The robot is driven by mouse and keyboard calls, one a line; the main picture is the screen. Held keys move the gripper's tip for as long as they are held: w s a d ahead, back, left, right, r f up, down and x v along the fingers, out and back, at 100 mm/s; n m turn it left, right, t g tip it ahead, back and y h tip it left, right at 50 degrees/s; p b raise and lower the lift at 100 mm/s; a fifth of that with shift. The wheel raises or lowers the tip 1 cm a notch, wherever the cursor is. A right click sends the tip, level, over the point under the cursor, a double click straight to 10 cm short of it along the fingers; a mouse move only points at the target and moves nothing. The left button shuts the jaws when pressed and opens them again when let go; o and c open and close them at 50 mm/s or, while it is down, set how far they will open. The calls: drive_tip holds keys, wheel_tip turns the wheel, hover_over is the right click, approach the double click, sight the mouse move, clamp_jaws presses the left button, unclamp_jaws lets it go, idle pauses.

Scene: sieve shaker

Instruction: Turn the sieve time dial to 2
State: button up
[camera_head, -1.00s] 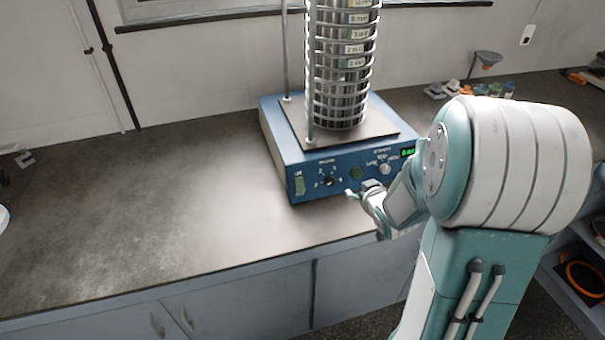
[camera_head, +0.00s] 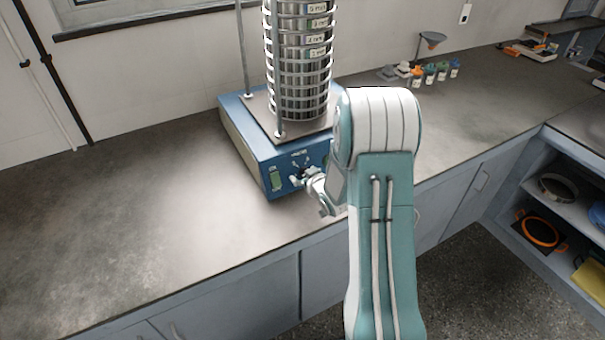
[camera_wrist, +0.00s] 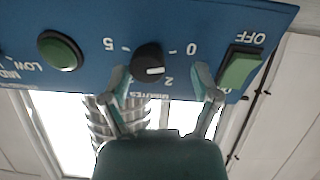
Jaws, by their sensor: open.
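The sieve shaker (camera_head: 240,136) is a blue box on the counter with a tall sieve stack on it. In the wrist view its panel appears upside down. In the head view my gripper (camera_head: 298,181) is at the panel front and partly covers the dial.
A green OFF switch (camera_wrist: 239,70) lies close beside one finger. A round green button (camera_wrist: 60,50) is on the dial's other side. Small bottles (camera_head: 430,74) and a funnel stand (camera_head: 431,40) are at the back. The counter's left side is clear.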

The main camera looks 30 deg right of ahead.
drive_tip(key=shift+w+f, duration=0.2)
drive_tip(key=shift+w, duration=0.2)
drive_tip(key=shift+w+d, duration=0.15)
drive_tip(key=shift+d, duration=0.2)
drive_tip(key=shift+d+f, duration=0.1)
drive_tip(key=shift+d, duration=0.45)
drive_tip(key=shift+a, duration=0.35)
drive_tip(key=c, duration=1.1)
drive_tip(key=shift+a, duration=0.15)
